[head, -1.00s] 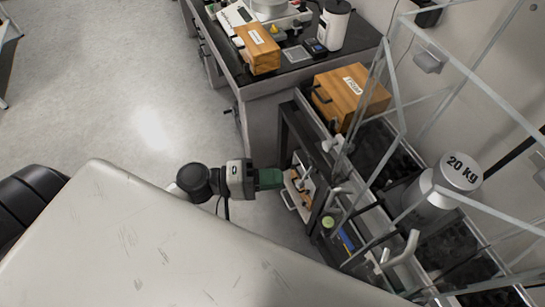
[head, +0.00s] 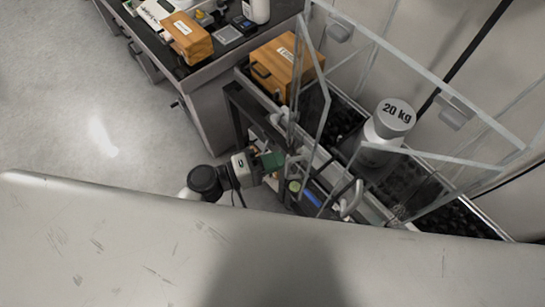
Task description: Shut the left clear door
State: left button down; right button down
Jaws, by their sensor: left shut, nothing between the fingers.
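The clear case has a left clear door (head: 312,106), a see-through panel with pale edges, at the case's left end. It appears to stand at an angle, but how far it is open is hard to tell. A pale handle (head: 280,117) shows beside its edge. My left gripper (head: 275,160) has green fingers and is shut and empty. In the picture it lies just below that handle and left of the case; contact with the door cannot be told. My right gripper is not in view.
A grey 20 kg weight (head: 383,137) stands in the case. A second pale handle (head: 352,200) is at the case's front. A wooden box (head: 283,66) sits left of the case. A dark bench (head: 226,48) with another wooden box (head: 187,38) stands behind; floor at left is clear.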

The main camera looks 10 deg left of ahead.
aim_at(306, 166)
pick_arm(q)
jog(key=d+n+t+y+b, duration=0.1)
jog(key=d, duration=0.1)
jog(key=d+n+t+y, duration=0.1)
jog(key=d+t, duration=0.1)
jog(key=d, duration=0.1)
jog(key=d+n+t+y+b, duration=0.1)
jog(key=d+n+t, duration=0.1)
jog(key=shift+w+d+y+b, duration=0.3)
jog(key=shift+w+d+y, duration=0.1)
jog(key=shift+w+d, duration=0.3)
jog(key=shift+d, duration=0.3)
jog(key=shift+w+d, duration=0.25)
jog(key=shift+d, duration=0.35)
jog(key=shift+a, duration=0.1)
